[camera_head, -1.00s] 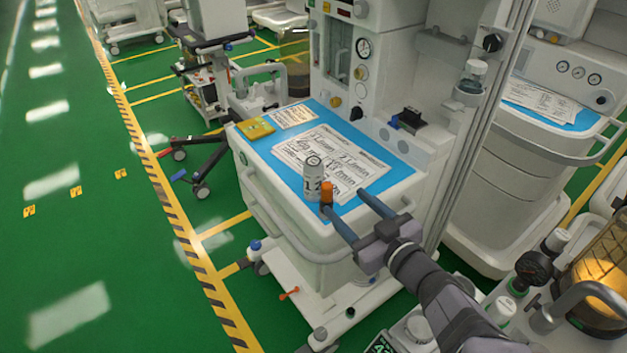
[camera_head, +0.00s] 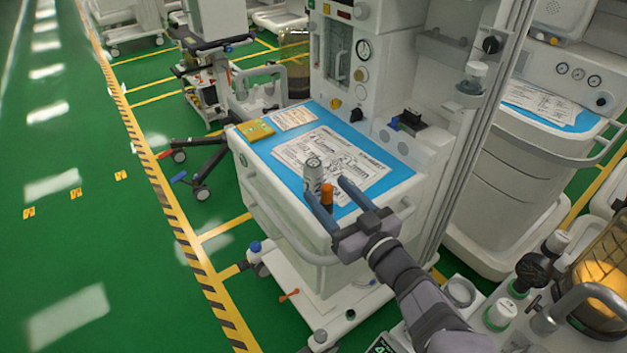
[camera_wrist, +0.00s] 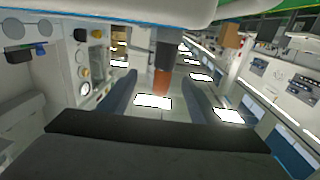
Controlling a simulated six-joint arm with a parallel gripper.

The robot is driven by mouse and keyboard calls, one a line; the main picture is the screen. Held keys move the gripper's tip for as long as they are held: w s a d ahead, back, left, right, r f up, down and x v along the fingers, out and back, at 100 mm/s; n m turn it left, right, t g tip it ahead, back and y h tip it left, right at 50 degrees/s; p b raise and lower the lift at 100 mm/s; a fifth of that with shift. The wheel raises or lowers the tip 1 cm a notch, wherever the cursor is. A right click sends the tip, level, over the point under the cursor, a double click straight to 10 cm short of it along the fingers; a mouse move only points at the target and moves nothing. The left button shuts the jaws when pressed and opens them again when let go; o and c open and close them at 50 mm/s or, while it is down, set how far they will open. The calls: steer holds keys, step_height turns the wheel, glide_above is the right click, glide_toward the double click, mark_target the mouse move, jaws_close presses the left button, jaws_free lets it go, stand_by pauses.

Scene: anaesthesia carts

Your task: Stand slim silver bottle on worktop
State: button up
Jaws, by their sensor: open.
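A pale silver bottle (camera_head: 314,172) with printed marks stands upright near the front edge of the blue-covered worktop (camera_head: 401,173). Just in front of it in the picture is a small dark bottle with an orange cap (camera_head: 327,191). My gripper (camera_head: 326,184) is open at the worktop's front edge, its fingers on either side of the orange-capped bottle. The left finger hides the silver bottle's lower part. In the wrist view, which is upside down, the orange cap (camera_wrist: 161,82) shows between the two fingers; I cannot make out the silver bottle there.
Printed sheets (camera_head: 352,151) and a yellow packet (camera_head: 255,130) lie on the worktop. A black and blue device (camera_head: 408,121) sits at its back right. The machine's panel with gauges rises behind. A second cart (camera_head: 520,160) stands to the right.

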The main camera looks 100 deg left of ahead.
steer(key=shift+p+x, duration=0.55)
steer(key=shift+x, duration=1.9)
steer(key=shift+w+a, duration=0.1)
steer(key=shift+w, duration=0.05)
steer(key=shift+c, duration=0.6)
steer(key=c, duration=1.2)
steer(key=shift+o, duration=0.2)
steer(key=shift+r, duration=0.15)
step_height(320, 180, up, 10)
step_height(320, 180, up, 13)
steer(key=p, duration=1.4)
glide_above(319, 178)
steer(key=shift+w+d+r, duration=0.15)
steer(key=shift+d+r, duration=0.05)
steer(key=shift+r, duration=0.05)
